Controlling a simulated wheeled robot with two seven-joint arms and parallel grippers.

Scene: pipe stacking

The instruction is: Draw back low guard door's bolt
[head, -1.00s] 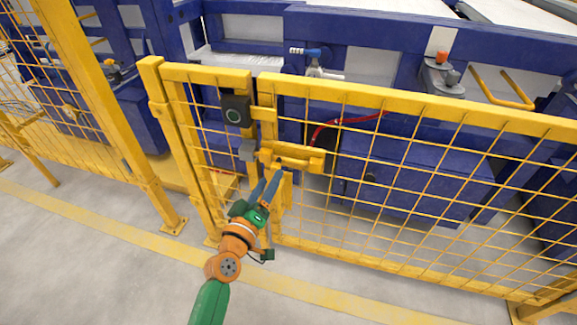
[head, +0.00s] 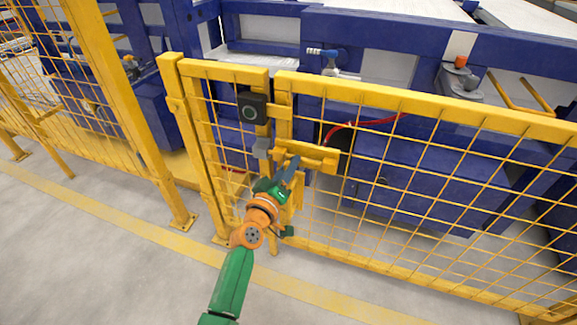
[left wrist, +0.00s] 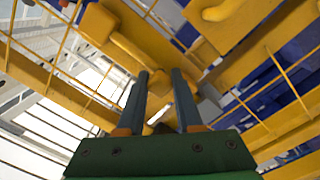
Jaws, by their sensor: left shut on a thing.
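The low guard door (head: 420,104) is a yellow mesh panel with a thick top rail, standing upright beside its post. Its yellow bolt (head: 318,155) lies across the door's post-side edge, below the top rail. My left gripper (head: 294,162), with blue-grey fingers and a green body, reaches up from below to the bolt. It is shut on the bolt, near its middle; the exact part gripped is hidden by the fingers. In the left wrist view, both fingers (left wrist: 160,72) point up among blurred yellow bars, with a narrow gap between them. My right gripper is not in view.
Yellow mesh fencing (head: 80,120) stands at left. Blue machinery (head: 400,165) fills the space behind the door. The floor in front is clear.

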